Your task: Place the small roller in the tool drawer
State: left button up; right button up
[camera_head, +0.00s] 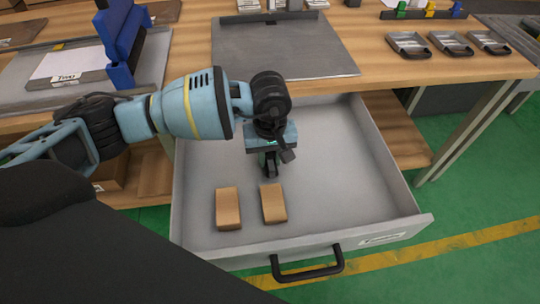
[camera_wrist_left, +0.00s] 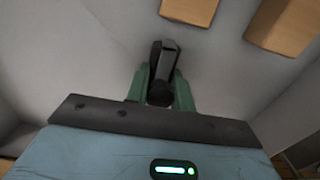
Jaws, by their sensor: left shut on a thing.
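The tool drawer (camera_head: 395,190) is pulled out below the bench, grey inside, with a black handle (camera_head: 308,264) on its front. My left gripper (camera_head: 269,168) reaches down into it, over the middle of the drawer floor. In the left wrist view my left gripper (camera_wrist_left: 161,92) is shut on a small dark thing, apparently the small roller (camera_wrist_left: 168,58), between its green fingers. The head view barely shows the roller under the gripper. I cannot tell whether it touches the drawer floor. My right gripper is not in view.
Two wooden blocks (camera_head: 228,208) (camera_head: 273,203) lie in the front left part of the drawer. The drawer's right side is clear. The bench top (camera_head: 375,80) is behind, with a grey mat (camera_head: 275,50), small trays (camera_head: 450,43) and a blue stand (camera_head: 120,45).

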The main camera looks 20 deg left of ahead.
pick_arm(q)
jog(key=shift+f, duration=0.15)
jog(key=o, duration=1)
jog(key=shift+c, duration=0.2)
notch_tip(320, 180, up, 12)
jog(key=shift+r+p, duration=0.25)
jog(key=shift+p, duration=0.05)
